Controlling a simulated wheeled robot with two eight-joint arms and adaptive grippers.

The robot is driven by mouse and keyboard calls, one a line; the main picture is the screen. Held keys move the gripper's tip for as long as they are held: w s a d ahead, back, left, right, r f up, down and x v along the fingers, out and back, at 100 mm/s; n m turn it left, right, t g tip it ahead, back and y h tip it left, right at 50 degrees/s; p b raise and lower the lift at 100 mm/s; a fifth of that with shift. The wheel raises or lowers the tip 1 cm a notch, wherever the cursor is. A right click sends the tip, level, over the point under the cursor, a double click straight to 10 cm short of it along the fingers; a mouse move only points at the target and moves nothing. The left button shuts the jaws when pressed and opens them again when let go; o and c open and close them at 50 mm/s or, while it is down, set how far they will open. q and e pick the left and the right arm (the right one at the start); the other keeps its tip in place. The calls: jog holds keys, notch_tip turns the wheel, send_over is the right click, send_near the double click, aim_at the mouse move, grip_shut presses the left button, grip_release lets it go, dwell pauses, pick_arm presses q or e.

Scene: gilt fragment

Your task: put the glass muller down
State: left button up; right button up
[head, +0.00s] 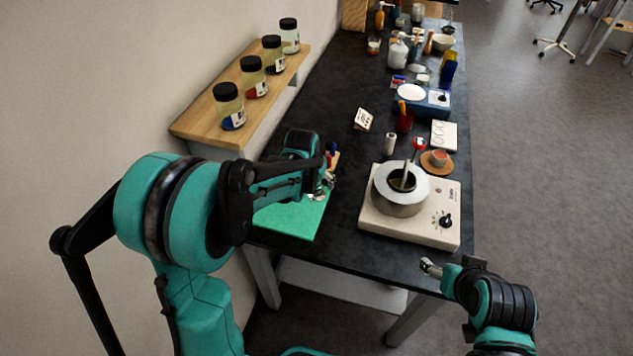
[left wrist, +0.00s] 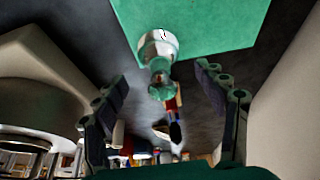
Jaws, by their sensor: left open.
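The glass muller (left wrist: 158,50) shows in the left wrist view as a clear, shiny piece with a wide end and a narrower knob. Its wide end overlaps the edge of the green mat (left wrist: 205,22); I cannot tell for sure that it rests there. My left gripper (left wrist: 166,98) is open, its two fingers on either side of the muller's knob with visible gaps. In the head view my left gripper (head: 326,182) is over the right side of the green mat (head: 290,218), and the muller is hard to make out there. My right gripper (head: 430,268) is off the table's front edge.
A cream hotplate (head: 395,229) with a round metal pot (head: 400,204) stands right of the mat. Several lidded jars (head: 229,106) stand on the wooden wall shelf (head: 199,122). Bottles and tools crowd the far end. The dark table (head: 342,190) is bare between mat and hotplate.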

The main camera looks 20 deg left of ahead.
pick_arm(q)
jog(key=s+r+t+p, duration=0.1)
jog(key=s+r+p, duration=0.1)
jog(key=s+r, duration=1.15)
jog(key=s+f+t, duration=0.1)
jog(key=s, duration=0.9)
jog(key=shift+s+f+t, duration=0.15)
jog(key=shift+s+t, duration=0.1)
jog(key=shift+t, duration=0.05)
jog(key=shift+a, duration=0.1)
notch_tip(320, 180, down, 4)
jog(key=b, duration=0.4)
jog(key=shift+o, duration=0.3)
